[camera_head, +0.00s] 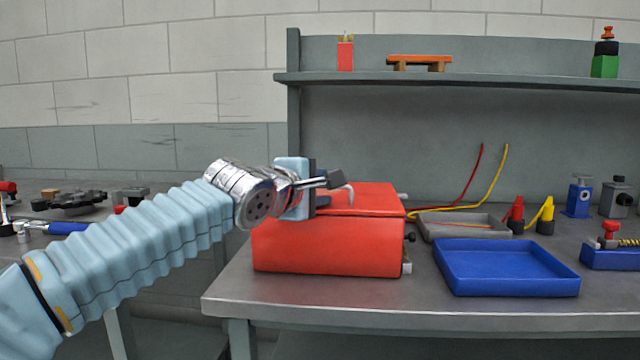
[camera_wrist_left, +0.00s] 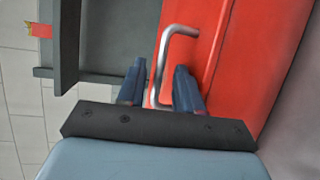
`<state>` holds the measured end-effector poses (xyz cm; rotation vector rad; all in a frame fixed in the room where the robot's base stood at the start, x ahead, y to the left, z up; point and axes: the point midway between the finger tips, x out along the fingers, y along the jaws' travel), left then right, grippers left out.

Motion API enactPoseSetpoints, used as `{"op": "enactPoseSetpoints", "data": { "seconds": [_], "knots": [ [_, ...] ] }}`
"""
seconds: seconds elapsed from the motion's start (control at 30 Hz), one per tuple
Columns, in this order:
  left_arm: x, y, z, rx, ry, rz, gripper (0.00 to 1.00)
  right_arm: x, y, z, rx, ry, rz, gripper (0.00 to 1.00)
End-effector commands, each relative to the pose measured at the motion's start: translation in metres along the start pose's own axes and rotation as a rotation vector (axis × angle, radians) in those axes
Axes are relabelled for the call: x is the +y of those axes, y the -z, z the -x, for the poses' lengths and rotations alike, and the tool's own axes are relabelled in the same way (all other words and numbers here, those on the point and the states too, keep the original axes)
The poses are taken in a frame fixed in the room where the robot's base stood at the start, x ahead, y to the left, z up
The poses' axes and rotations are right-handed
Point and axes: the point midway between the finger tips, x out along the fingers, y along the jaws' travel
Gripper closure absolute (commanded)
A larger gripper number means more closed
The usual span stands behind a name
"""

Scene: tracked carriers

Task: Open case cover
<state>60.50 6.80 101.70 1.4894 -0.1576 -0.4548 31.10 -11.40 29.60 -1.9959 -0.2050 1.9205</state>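The red case (camera_head: 330,246) sits shut on the left part of the workbench, its cover (camera_head: 372,196) lying flat on top. A bent metal handle (camera_head: 349,192) sticks up from the cover; it also shows in the left wrist view (camera_wrist_left: 164,62). My left gripper (camera_head: 330,180) is just above the cover, at the handle. In the left wrist view, its two fingers (camera_wrist_left: 160,88) are apart, with the handle bar between them and gaps at its sides. My left gripper hides part of the case's top. My right gripper is not in view.
A blue tray (camera_head: 506,268) and a grey tray (camera_head: 462,226) lie right of the case on the workbench (camera_head: 440,318). Red and yellow cables run behind them. A shelf (camera_head: 500,82) crosses the back above. A side table with tools (camera_head: 70,202) stands at left.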

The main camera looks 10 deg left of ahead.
Motion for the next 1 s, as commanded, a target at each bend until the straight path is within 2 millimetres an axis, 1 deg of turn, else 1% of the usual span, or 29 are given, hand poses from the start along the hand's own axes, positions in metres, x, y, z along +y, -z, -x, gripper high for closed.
{"op": "enactPoseSetpoints", "data": {
  "seconds": [0.27,0.37,0.5,1.0],
  "knots": [
    [-0.0002,0.0001,-0.0019,0.000,0.000,0.000,0.65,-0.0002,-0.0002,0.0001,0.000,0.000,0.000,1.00],
    [-0.0002,0.0001,-0.0018,0.000,0.000,0.000,0.79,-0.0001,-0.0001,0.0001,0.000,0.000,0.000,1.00],
    [-0.0002,0.0001,-0.0017,0.000,0.000,0.000,1.00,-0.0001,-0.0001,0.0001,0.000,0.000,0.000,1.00],
    [-0.0007,0.0002,-0.0017,0.000,0.001,0.000,1.00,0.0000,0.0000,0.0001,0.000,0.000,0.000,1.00]
  ]
}}
